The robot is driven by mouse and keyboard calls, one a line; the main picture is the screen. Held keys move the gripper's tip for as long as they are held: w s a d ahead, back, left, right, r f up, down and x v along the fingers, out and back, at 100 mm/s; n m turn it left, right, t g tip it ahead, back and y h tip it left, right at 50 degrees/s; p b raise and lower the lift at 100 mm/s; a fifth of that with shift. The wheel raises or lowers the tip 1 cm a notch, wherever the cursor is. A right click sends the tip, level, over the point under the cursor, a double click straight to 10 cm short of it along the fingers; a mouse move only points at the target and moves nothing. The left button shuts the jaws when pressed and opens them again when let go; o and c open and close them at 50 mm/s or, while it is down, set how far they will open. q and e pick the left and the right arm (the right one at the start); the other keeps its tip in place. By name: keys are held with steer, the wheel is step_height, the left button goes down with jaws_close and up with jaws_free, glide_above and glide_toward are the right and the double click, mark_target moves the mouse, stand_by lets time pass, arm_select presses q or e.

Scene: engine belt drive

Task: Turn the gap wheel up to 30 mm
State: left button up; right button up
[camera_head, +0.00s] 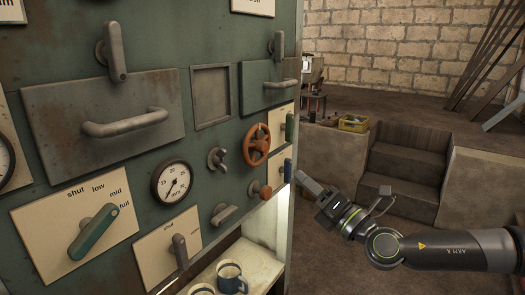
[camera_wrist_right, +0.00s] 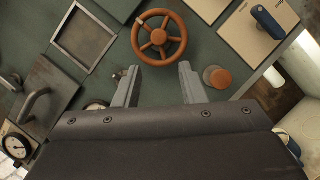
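The gap wheel, an orange spoked handwheel (camera_head: 256,144), is on the green panel, right of the middle. It also shows whole at the top of the wrist view (camera_wrist_right: 159,35). A round gauge marked mm (camera_head: 171,183) sits left of it, with numbers including 20 and 30; its needle is too small to read surely. My right gripper (camera_head: 304,182) is to the right of the panel in the head view. In the wrist view its two fingers (camera_wrist_right: 158,82) are apart and empty, pointing towards the wheel, with their tips just below its rim. My left gripper is not in view.
An orange knob (camera_head: 262,190) is below the wheel, close to my right finger in the wrist view (camera_wrist_right: 217,77). A small grey valve handle (camera_head: 217,158) is left of the wheel. Cups (camera_head: 230,275) stand on the shelf below.

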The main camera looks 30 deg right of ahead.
steer(key=w+b, duration=0.1)
steer(key=w, duration=0.1)
steer(key=b, duration=0.1)
glide_toward(265, 148)
steer(key=shift+w, duration=1.25)
arm_select(q)
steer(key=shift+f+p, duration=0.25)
steer(key=shift+p, duration=0.85)
arm_select(e)
steer(key=shift+r+x, duration=0.15)
steer(key=shift+x, duration=2)
steer(key=shift+r+x, duration=0.15)
steer(key=shift+x, duration=2)
steer(key=shift+s, duration=0.15)
steer(key=shift+a, duration=0.1)
steer(key=c, duration=0.7)
